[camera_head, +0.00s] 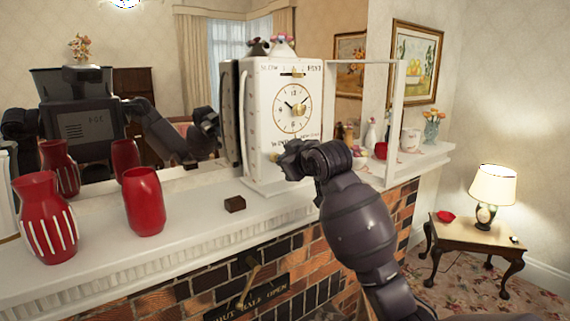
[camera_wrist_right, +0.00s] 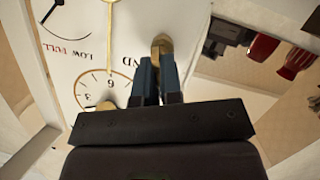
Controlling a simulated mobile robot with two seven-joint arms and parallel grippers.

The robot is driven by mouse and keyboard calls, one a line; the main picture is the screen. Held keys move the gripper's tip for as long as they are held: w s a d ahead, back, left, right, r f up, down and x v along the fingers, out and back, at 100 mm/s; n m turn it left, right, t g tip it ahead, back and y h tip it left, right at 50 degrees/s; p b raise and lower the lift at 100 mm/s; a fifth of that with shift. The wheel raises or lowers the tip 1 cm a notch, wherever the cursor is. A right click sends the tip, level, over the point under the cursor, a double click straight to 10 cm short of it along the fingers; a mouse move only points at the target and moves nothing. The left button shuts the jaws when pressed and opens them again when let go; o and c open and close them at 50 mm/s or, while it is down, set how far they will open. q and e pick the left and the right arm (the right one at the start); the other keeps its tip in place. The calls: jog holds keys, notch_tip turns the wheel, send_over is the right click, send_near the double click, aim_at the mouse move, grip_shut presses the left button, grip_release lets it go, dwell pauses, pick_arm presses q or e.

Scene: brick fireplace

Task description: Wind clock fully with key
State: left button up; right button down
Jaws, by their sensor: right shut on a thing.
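The white clock (camera_head: 258,135) stands upright on the mantel, its dial (camera_head: 293,108) facing the room. The open glass-door frame (camera_head: 398,95) stands out to its right. My right gripper (camera_head: 290,150) is at the lower front of the clock, below the dial. In the right wrist view the two dark fingers (camera_wrist_right: 160,72) are shut on a brass key (camera_wrist_right: 162,44) at the clock face, beside the lettering. How deep the key sits is hidden. A small gauge marked low and full (camera_wrist_right: 62,25) shows there too; its exact reading is unclear. My left gripper is not in view.
Two red vases (camera_head: 45,218) (camera_head: 143,202) and a small dark block (camera_head: 235,204) stand on the mantel left of the clock. A mug (camera_head: 410,139) and a flower vase (camera_head: 432,128) stand to its right. A mirror behind reflects me.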

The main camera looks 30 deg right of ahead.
jog(key=shift+r, duration=0.2)
jog(key=shift+w+d+m+y, duration=0.15)
jog(key=shift+m+y, duration=0.45)
jog(key=shift+m, duration=0.6)
jog(key=c, duration=1.2)
grip_release()
jog(key=shift+w+f, duration=0.2)
jog(key=shift+o, duration=0.2)
jog(key=shift+s, duration=0.15)
jog(key=o, duration=0.4)
jog(key=shift+o, duration=0.2)
jog(key=s, duration=0.7)
jog(key=shift+d, duration=0.3)
